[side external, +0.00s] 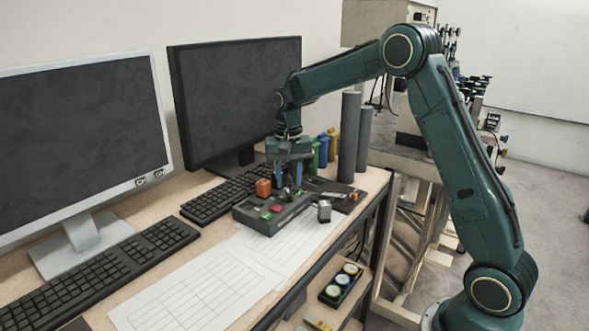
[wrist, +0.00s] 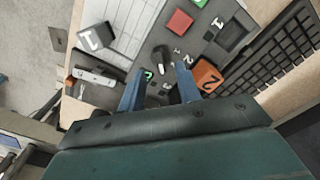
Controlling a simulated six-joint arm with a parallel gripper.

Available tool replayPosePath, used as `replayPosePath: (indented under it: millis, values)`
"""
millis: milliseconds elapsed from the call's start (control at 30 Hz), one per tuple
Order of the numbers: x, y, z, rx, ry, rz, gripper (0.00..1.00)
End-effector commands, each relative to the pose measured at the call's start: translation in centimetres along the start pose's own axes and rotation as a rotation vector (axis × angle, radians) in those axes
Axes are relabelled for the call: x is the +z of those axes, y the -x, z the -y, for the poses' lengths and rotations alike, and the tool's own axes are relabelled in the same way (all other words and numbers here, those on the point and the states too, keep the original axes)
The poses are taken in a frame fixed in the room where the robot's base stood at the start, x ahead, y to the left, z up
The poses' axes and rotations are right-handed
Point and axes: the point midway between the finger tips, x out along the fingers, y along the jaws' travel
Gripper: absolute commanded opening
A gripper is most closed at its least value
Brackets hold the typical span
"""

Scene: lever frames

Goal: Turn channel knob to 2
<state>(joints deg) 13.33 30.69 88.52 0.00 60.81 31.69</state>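A dark grey control box (side external: 265,215) lies on the desk, with a red button (side external: 277,208) and a green button (side external: 266,216). In the wrist view, a dark knob (wrist: 162,54) with a pale mark shows on the panel, beside small white numerals. My gripper (side external: 288,187) points down over the far part of the box. In the wrist view, my gripper (wrist: 159,70) has its two blue fingers apart, one on each side of the knob's area. I cannot tell whether either finger touches the knob. In the side view the fingers hide the knob.
An orange cube marked 2 (side external: 263,187) and a grey cube marked 1 (side external: 324,211) are close to my gripper. A keyboard (side external: 220,197) lies to the left. Two dark grey cylinders (side external: 349,138) and several coloured bottles stand behind. Paper sheets (side external: 195,292) cover the front desk.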

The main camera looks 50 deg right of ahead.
Motion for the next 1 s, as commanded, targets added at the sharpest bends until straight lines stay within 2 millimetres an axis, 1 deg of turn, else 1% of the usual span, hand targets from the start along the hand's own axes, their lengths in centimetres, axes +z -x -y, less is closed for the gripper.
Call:
replayPosePath:
  millis: [33,100,300,467,667,700,867,1000]
  values:
    - [0.1,-0.8,0.0,0.002,0.0,0.003,0.34]
    - [0.0,-1.6,0.0,0.001,0.0,0.002,0.34]
    - [0.0,-3.1,0.0,0.001,0.0,0.001,0.34]
    - [0.0,-3.5,0.0,0.0,0.0,-0.001,0.34]
    - [0.0,-3.5,0.0,0.0,0.0,-0.001,0.34]
    - [0.0,-3.5,0.0,0.0,0.0,0.0,0.32]
    - [0.0,-3.5,0.0,0.0,0.0,0.0,0.0]
    - [0.0,-3.5,0.0,0.0,0.0,0.0,0.0]
